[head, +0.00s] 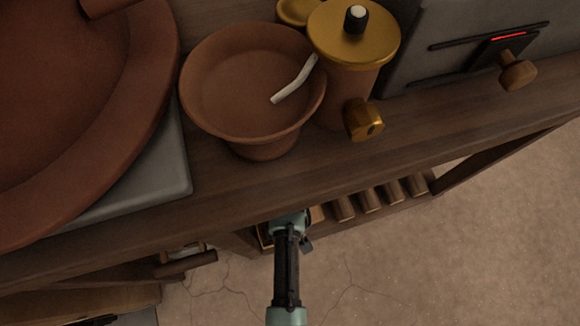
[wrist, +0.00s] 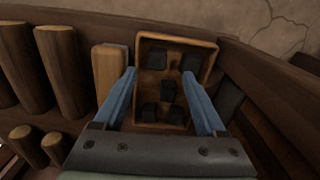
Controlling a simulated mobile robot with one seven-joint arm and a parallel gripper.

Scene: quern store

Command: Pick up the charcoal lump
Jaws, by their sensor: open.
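Several black charcoal lumps lie apart in a shallow wooden tray (wrist: 206,48) in the wrist view. One charcoal lump (wrist: 168,92) is near the tray's middle, between the lines of my fingers. Two more are toward the far end and two toward the near end. My gripper (wrist: 160,78) is open, its two blue fingers spread over the tray with nothing held between them. I cannot tell how high the fingertips are above the lumps. In the head view my arm reaches under the counter edge, and the fingers are hidden there.
A light wooden block (wrist: 108,70) stands left of the tray, close to my left finger. Thick wooden pegs (wrist: 57,65) stand farther left. A dark block (wrist: 230,98) is to the right. Above, the counter (head: 330,190) holds a clay bowl (head: 240,85) and a brass-lidded jar (head: 350,80).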

